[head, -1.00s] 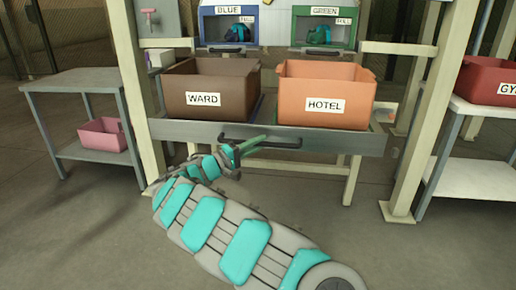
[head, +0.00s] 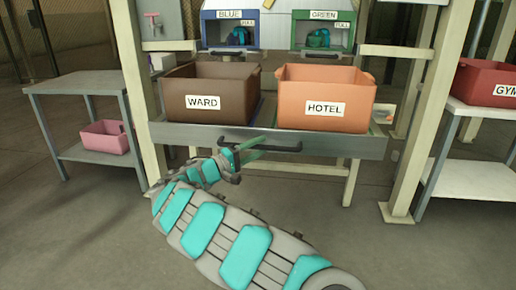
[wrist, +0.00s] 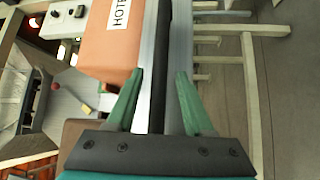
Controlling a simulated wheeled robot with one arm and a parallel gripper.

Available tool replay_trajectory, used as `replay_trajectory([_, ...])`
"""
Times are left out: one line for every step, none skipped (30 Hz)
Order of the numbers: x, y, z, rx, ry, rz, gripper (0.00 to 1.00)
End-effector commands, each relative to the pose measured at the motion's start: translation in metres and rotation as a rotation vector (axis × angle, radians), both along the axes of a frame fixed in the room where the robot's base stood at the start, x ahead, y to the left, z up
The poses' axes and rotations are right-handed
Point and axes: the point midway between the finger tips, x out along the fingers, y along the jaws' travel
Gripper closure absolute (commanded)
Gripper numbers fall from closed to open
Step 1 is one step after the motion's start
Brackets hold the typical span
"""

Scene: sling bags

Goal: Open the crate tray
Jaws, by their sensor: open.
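The crate tray (head: 330,143) is a grey metal drawer with a dark bar handle (head: 277,147) along its front. A brown WARD crate (head: 205,88) and an orange HOTEL crate (head: 322,95) sit on it. My gripper (head: 255,148) is at the handle near its left half. In the wrist view my gripper (wrist: 157,90) has its two green fingers apart, with the dark handle (wrist: 156,110) running between them. I cannot tell whether either finger touches the handle. The orange crate (wrist: 108,55) shows there beside the tray's front edge.
Blue (head: 229,32) and green (head: 322,33) bins holding bags stand behind the tray. A side table (head: 85,82) with a pink crate (head: 106,136) is at left. A red crate (head: 488,78) sits on a shelf at right. The floor before the tray is clear apart from my arm.

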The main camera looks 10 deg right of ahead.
Motion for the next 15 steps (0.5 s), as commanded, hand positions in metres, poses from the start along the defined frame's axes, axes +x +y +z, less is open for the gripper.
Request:
replay_trajectory([0.0,0.0,0.0,0.0,0.0,0.0,0.48])
replay_trajectory([0.0,0.0,0.0,0.0,0.0,0.0,0.48])
replay_trajectory([0.0,0.0,0.0,0.0,0.0,0.0,0.48])
replay_trajectory([0.0,0.0,0.0,0.0,0.0,0.0,0.48])
replay_trajectory([0.0,0.0,0.001,-0.001,0.0,0.001,0.48])
replay_trajectory([0.0,0.0,0.0,-0.001,0.0,0.001,0.48])
replay_trajectory([0.0,0.001,0.001,-0.001,-0.001,0.001,0.48])
replay_trajectory([0.0,0.002,0.001,-0.001,-0.001,0.001,0.48])
replay_trajectory([-0.001,0.003,0.0,-0.001,-0.001,0.001,0.48])
replay_trajectory([-0.002,0.005,0.0,-0.001,-0.001,0.001,0.48])
replay_trajectory([-0.003,0.007,0.0,-0.001,-0.001,0.001,0.48])
replay_trajectory([-0.004,0.01,0.0,-0.001,-0.001,0.001,0.48])
replay_trajectory([-0.006,0.013,-0.001,0.0,-0.001,0.0,0.48])
replay_trajectory([-0.007,0.016,-0.001,0.0,-0.001,0.0,0.48])
replay_trajectory([-0.009,0.021,-0.002,-0.001,-0.001,0.001,0.48])
